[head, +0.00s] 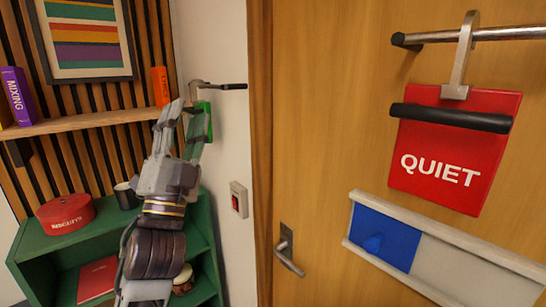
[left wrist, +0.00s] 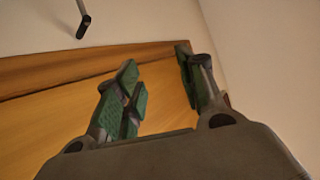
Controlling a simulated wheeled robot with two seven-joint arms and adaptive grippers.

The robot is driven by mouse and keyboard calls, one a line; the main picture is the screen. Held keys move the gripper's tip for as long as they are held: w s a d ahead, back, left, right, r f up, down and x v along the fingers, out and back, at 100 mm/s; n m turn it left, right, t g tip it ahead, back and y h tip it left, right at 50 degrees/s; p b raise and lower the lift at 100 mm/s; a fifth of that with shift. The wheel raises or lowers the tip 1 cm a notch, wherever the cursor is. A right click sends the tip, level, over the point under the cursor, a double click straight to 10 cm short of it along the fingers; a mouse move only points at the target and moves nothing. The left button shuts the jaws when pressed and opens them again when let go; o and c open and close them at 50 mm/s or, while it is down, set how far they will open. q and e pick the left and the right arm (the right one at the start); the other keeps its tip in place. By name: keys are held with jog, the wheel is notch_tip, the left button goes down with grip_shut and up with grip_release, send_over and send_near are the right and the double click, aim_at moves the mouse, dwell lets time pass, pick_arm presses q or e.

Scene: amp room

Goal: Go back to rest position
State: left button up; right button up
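My left gripper (head: 189,115) is raised in front of the wall beside the door. A red QUIET sign (head: 440,172) hangs by a metal hook from a bar (head: 480,35) on the wooden door (head: 340,110). My right gripper is not in view.
A green shelf unit (head: 40,245) with a red biscuit tin (head: 66,214) and a dark mug (head: 126,196) stands behind my left arm. A wooden shelf (head: 85,122) holds books.

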pick_arm(q)
jog(key=w+a+f+n+g+y, duration=0.3)
jog(key=f+n+g, duration=0.1)
jog(key=f, duration=0.6)
jog(key=w+a+f+n+g+y, duration=0.3)
jog(key=f+n+g, duration=0.1)
jog(key=f, duration=0.7)
jog(key=s+a+f+n+g, duration=0.1)
jog(key=s+f+g, duration=0.15)
jog(key=f, duration=0.65)
jog(key=s+f+n+g, duration=0.1)
jog(key=f+g, duration=0.3)
jog(key=f, duration=0.5)
jog(key=s+f+n+g+h, duration=0.25)
jog(key=s+f+g, duration=0.75)
jog(key=s+f, duration=1.05)
notch_tip(320, 180, down, 35)
jog(key=s+g, duration=0.1)
jog(key=s, duration=0.2)
jog(key=s+a+f+m+g, duration=0.1)
jog(key=s+a+f, duration=0.2)
jog(key=s+f, duration=1.5)
jog(key=s, duration=0.3)
jog(key=shift+a+f, duration=0.15)
